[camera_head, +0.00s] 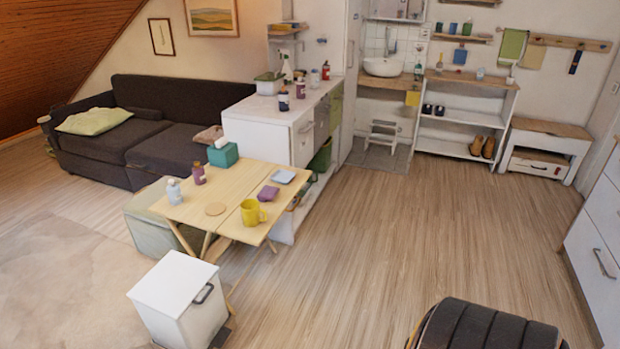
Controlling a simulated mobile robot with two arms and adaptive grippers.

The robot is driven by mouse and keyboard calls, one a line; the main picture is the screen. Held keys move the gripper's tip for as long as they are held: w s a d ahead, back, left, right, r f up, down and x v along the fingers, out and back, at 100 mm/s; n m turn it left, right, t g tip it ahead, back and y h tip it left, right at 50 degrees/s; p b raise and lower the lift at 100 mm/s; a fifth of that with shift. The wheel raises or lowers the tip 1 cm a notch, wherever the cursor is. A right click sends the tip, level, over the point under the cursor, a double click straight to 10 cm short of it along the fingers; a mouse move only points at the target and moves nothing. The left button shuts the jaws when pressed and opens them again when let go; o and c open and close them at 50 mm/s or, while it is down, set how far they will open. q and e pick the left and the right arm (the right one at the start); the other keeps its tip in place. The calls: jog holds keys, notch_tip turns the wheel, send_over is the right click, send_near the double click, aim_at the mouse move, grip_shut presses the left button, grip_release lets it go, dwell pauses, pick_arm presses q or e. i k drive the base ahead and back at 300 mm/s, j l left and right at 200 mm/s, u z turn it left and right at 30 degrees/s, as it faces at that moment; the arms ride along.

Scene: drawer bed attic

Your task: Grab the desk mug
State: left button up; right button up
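Neither of my grippers shows in the head view, so nothing is seen touching the mug.
The table also bears bottles (199,174), a teal tissue box (222,153) and a grey-blue tray (284,177). A white bin (180,297) stands in front of it. A dark rounded seat (487,326) is at bottom right. The wooden floor (400,240) right of the table is clear.

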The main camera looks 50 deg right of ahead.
aim_at(250, 208)
jog(key=z, duration=1.2)
jog(key=u, duration=0.4)
jog(key=i+l+u, duration=0.15)
jog(key=u, duration=0.2)
jog(key=i+l+u, duration=0.1)
jog(key=l+u, duration=0.25)
jog(key=i+l+u, duration=0.1)
jog(key=l+u, duration=0.25)
jog(key=j, duration=0.1)
